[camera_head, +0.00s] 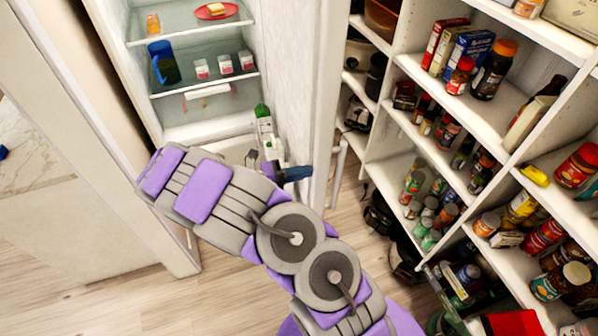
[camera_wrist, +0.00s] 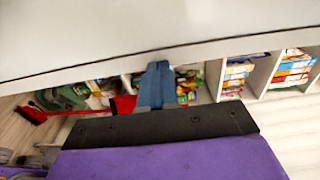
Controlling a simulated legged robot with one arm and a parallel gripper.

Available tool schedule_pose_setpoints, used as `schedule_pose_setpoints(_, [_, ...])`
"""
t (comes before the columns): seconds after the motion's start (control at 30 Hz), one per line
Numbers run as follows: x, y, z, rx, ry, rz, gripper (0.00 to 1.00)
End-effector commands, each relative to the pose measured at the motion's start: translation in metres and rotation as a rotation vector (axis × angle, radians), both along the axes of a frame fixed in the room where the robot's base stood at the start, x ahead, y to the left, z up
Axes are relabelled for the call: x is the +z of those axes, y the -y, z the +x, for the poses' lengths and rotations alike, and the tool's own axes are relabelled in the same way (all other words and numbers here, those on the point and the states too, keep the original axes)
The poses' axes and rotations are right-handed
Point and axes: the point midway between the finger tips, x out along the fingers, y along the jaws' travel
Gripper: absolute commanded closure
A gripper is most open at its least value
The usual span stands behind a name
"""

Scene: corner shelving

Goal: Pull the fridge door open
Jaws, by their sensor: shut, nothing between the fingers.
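The fridge (camera_head: 205,134) stands open in the head view, its shelves exposed. Its white door (camera_head: 325,100) is swung out to the right, with its vertical handle (camera_head: 339,160) on the outer side. My gripper (camera_head: 308,172) is shut and empty, its blue fingers pointing right at the door's free edge region, on the inner side. Whether they touch the door is unclear. In the wrist view the closed fingers (camera_wrist: 156,85) show just below a large white panel (camera_wrist: 120,35), likely the door. The handle is not visible in the wrist view.
Pantry shelving (camera_head: 510,165) full of jars, cans and boxes stands right of the door. A green-capped bottle (camera_head: 263,120) sits in the door's rack. A blue jug (camera_head: 163,62) stands inside the fridge. A pale panel (camera_head: 95,150) stands at left; wood floor (camera_head: 130,300) is clear below it.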

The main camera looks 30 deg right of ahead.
Motion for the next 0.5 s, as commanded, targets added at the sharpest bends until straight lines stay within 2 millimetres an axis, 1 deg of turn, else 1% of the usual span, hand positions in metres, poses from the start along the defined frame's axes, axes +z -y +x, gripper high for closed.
schedule_pose_setpoints(0.07, [0.003, 0.012, -0.003, -0.004, -0.002, 0.0, 1.0])
schedule_pose_setpoints(0.13, [0.005, 0.029, -0.008, -0.004, -0.002, -0.001, 1.0])
schedule_pose_setpoints(0.23, [0.006, 0.06, -0.018, 0.009, -0.005, -0.003, 1.0])
schedule_pose_setpoints(0.4, [0.004, 0.107, -0.028, 0.083, -0.002, -0.005, 1.0])
schedule_pose_setpoints(0.5, [0.002, 0.129, -0.03, 0.125, 0.001, -0.004, 1.0])
